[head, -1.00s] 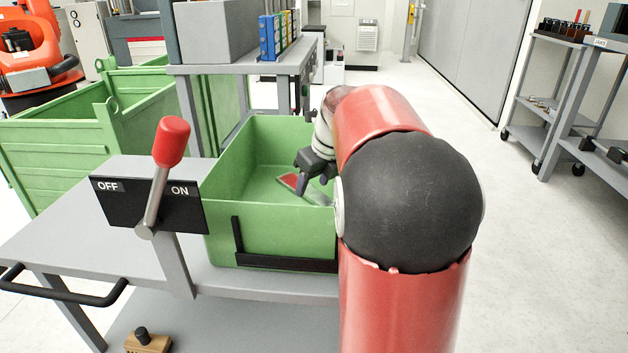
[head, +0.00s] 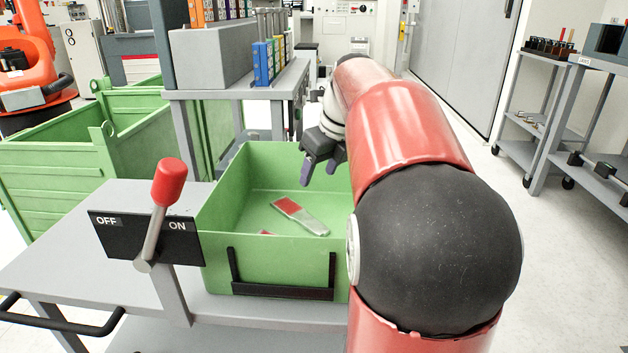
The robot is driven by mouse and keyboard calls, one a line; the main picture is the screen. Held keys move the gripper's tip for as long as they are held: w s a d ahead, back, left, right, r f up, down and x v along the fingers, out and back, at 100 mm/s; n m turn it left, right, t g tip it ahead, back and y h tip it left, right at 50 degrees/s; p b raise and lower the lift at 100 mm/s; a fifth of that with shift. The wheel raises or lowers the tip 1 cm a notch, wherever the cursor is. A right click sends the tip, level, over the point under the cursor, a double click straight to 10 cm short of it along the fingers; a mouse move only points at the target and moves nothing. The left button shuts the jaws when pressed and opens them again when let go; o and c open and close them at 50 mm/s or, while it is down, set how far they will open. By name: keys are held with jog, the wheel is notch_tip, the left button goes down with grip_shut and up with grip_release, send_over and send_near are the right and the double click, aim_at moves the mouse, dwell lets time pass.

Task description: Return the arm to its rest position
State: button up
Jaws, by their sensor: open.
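My arm, red with a black elbow, reaches forward on the right side of the head view. My gripper (head: 321,172) is dark with purple-grey fingertips. It is open and empty, pointing down above the back right part of the green bin (head: 285,257). In the bin lies a flat grey specimen (head: 301,216) with a red end, apart from my gripper. A second red piece (head: 267,233) shows partly beside it, mostly hidden by the bin's front wall.
A bench (head: 290,84) with colored holders stands behind the bin. A large green crate (head: 60,160) is at left. Shelving (head: 548,105) stands right; floor between is clear.

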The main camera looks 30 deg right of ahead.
jog(key=shift+s+r, duration=0.25)
jog(key=shift+r, duration=0.25)
